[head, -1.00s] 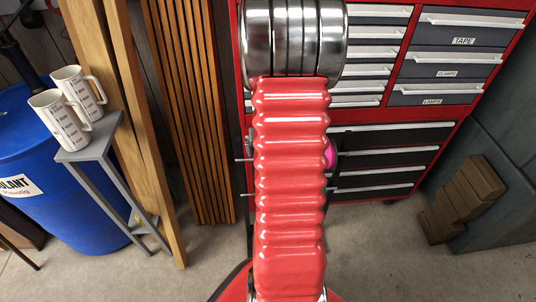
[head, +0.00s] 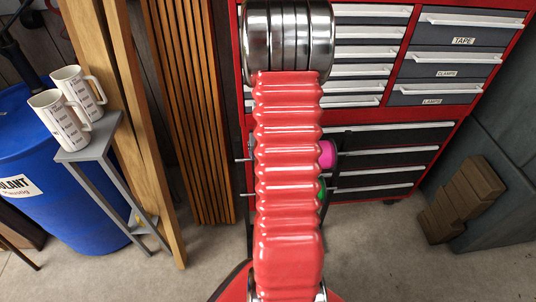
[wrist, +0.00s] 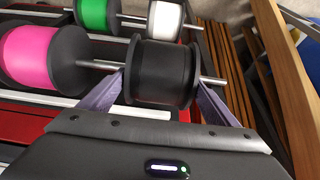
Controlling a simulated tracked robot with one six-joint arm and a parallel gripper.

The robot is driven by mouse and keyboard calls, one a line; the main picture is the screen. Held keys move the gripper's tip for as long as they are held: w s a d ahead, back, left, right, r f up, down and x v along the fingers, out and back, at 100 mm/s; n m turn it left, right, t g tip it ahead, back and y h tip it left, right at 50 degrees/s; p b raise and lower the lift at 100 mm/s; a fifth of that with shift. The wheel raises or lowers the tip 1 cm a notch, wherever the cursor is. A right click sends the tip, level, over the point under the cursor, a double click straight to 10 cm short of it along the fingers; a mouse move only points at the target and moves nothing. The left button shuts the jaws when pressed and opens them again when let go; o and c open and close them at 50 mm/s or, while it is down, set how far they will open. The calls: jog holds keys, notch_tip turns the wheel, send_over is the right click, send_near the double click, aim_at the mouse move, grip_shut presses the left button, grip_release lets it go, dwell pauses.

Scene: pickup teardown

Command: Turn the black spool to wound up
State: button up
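The black spool (wrist: 160,72) sits on a metal rod in the wrist view, in front of my gripper. My gripper (wrist: 160,86) has its two purple fingers apart, one at each end of the spool. The fingertips are close against the spool's end flanges. I cannot tell whether they press on it or leave a small gap. No strand or winding detail shows on the dark spool. In the head view my red ribbed arm hides the black spool and my gripper.
A pink spool (wrist: 30,55) shares the rod, just left of the black one. A green spool (wrist: 92,14) and a white spool (wrist: 165,20) sit on a rod behind. A red tool chest (head: 400,115) stands behind. Mugs (head: 60,115) stand on a grey stand (head: 95,140) at left.

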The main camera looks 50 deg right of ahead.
jog(key=c, duration=0.6)
jog(key=shift+a, duration=0.2)
jog(key=shift+c, duration=0.2)
jog(key=shift+d, duration=0.15)
jog(key=shift+s, duration=0.1)
jog(key=shift+s+d+f, duration=0.1)
